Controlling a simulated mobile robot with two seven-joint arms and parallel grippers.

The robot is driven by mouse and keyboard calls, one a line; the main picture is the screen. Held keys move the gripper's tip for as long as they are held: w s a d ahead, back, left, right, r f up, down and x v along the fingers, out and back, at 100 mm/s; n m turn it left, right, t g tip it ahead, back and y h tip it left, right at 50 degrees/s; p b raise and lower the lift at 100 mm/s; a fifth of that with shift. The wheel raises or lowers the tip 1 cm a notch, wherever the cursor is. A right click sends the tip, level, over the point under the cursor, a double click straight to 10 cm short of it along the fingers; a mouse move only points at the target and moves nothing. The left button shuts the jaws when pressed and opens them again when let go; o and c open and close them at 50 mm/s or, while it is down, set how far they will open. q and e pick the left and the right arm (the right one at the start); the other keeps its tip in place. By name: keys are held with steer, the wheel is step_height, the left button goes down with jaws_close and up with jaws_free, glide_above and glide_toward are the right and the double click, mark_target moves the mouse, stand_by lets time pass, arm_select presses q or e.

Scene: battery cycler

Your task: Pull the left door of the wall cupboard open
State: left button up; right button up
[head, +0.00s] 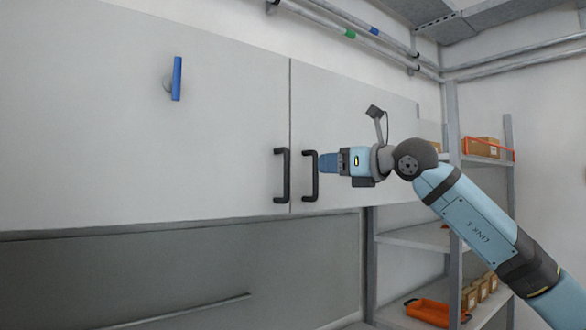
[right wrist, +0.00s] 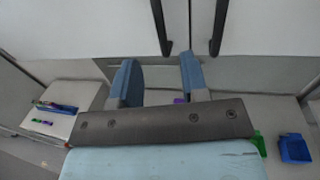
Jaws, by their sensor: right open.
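The wall cupboard has two closed pale doors meeting at a vertical seam. The left door (head: 110,110) has a dark upright bar handle (head: 285,175) by the seam; the right door (head: 345,110) has a matching handle (head: 310,175). Both handles show at the top of the right wrist view, the left one (right wrist: 160,25) and the right one (right wrist: 218,28). My right gripper (head: 322,163) is open and empty, close to the right door's handle in the head view. In the wrist view its blue fingers (right wrist: 158,60) appear below the handles, touching neither. My left gripper is out of view.
A blue bar on a round grey mount (head: 177,78) sticks out from the left door. A metal shelf rack (head: 455,200) with boxes and an orange tray (head: 430,313) stands right. Pipes run above. A blue bin (right wrist: 294,149) and a white surface (right wrist: 85,97) show lower down.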

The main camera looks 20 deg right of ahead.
mark_target(287, 166)
steer(key=p+x, duration=0.3)
steer(key=x, duration=0.8)
steer(key=shift+w+a+r, duration=0.1)
steer(key=shift+w+a, duration=0.1)
steer(key=shift+a, duration=0.1)
steer(key=shift+w+a+p, duration=0.35)
steer(key=shift+w+p, duration=0.05)
steer(key=shift+w, duration=0.25)
steer(key=shift+c, duration=0.2)
jaws_close()
